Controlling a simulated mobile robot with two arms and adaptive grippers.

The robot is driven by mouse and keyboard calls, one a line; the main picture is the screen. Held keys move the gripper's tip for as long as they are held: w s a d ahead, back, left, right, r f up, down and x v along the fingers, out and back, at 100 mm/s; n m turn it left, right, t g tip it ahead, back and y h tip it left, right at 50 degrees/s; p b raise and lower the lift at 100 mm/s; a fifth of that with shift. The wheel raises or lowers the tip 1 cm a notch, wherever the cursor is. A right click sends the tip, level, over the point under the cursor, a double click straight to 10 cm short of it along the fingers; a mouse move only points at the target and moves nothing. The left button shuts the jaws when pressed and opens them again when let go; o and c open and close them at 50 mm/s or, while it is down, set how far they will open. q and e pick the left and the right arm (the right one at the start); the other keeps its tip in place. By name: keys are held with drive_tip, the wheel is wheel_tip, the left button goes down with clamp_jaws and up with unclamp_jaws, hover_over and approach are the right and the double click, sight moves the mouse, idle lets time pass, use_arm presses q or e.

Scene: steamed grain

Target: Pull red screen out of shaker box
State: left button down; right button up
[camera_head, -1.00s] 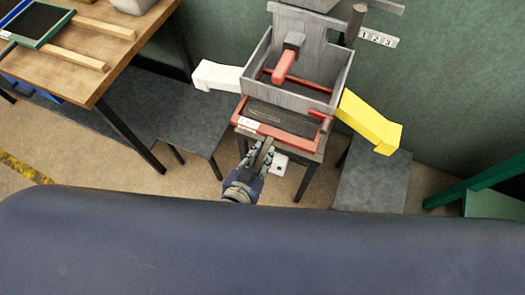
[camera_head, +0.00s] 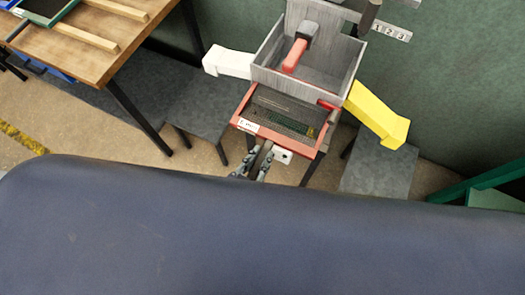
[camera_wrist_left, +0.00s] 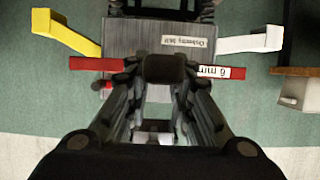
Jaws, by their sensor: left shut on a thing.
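The red screen (camera_head: 240,124) is a red-framed tray with a dark mesh, sticking out of the front of the grey shaker box (camera_head: 270,76) in the head view. My left gripper (camera_head: 259,150) is at the middle of the screen's front edge, shut on it. In the left wrist view the screen's red front bar (camera_wrist_left: 95,64) with a "6 mm" label runs behind my fingers (camera_wrist_left: 165,70), in front of the shaker box (camera_wrist_left: 140,38). My fingers hide the middle of the bar. My right gripper is not in view.
A white chute (camera_head: 228,63) and a yellow chute (camera_head: 375,114) stick out on either side of the box. Grey stands (camera_head: 380,170) are below them. A wooden table (camera_head: 110,65) with a green-framed screen (camera_head: 42,12) is at upper left.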

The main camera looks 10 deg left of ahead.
use_arm(q)
drive_tip(key=shift+s+a+r+p, duration=0.1)
drive_tip(key=shift+s+a+p, duration=0.2)
drive_tip(key=shift+s, duration=0.75)
drive_tip(key=shift+s+a+r+p, duration=0.1)
drive_tip(key=shift+s+a, duration=0.25)
drive_tip(key=shift+s, duration=0.65)
drive_tip(key=s+a+p, duration=0.1)
drive_tip(key=s+a, duration=0.1)
drive_tip(key=s, duration=0.5)
drive_tip(key=shift+s+a, duration=0.25)
drive_tip(key=shift+s, duration=0.05)
